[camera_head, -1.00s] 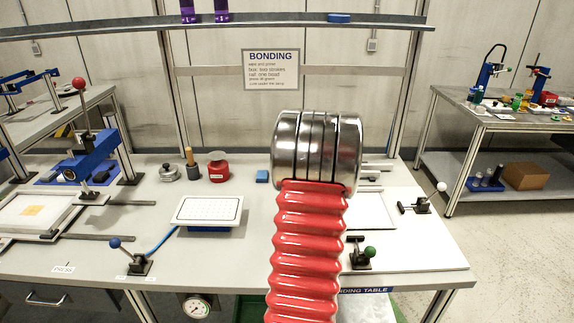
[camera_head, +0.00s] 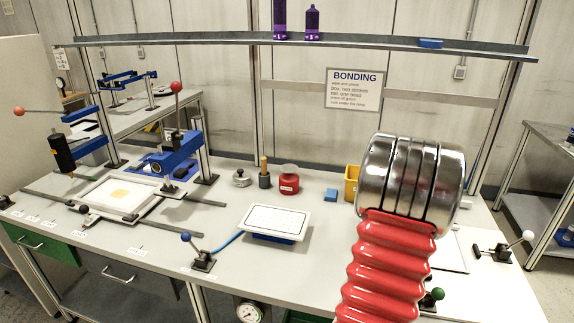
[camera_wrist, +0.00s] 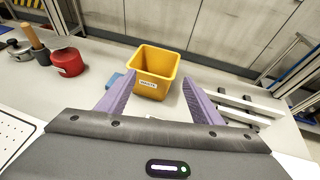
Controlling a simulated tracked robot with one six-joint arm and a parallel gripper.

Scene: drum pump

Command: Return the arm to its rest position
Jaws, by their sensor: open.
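My arm, with red bellows and a silver ribbed joint, rises at the right of the head view and covers part of the bonding table (camera_head: 185,230). My gripper is hidden behind it there. In the wrist view my gripper (camera_wrist: 160,100) shows two purple fingers spread wide apart with nothing between them. A yellow bin (camera_wrist: 152,72) stands on the table just beyond the fingers. The bin also shows partly behind my arm in the head view (camera_head: 352,183).
A red tin (camera_head: 289,182), a blue block (camera_head: 330,194) and a perforated plate (camera_head: 274,221) are on the table. A shelf (camera_head: 200,38) with purple bottles (camera_head: 312,20) spans the back. Levers with ball knobs stand up from the table.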

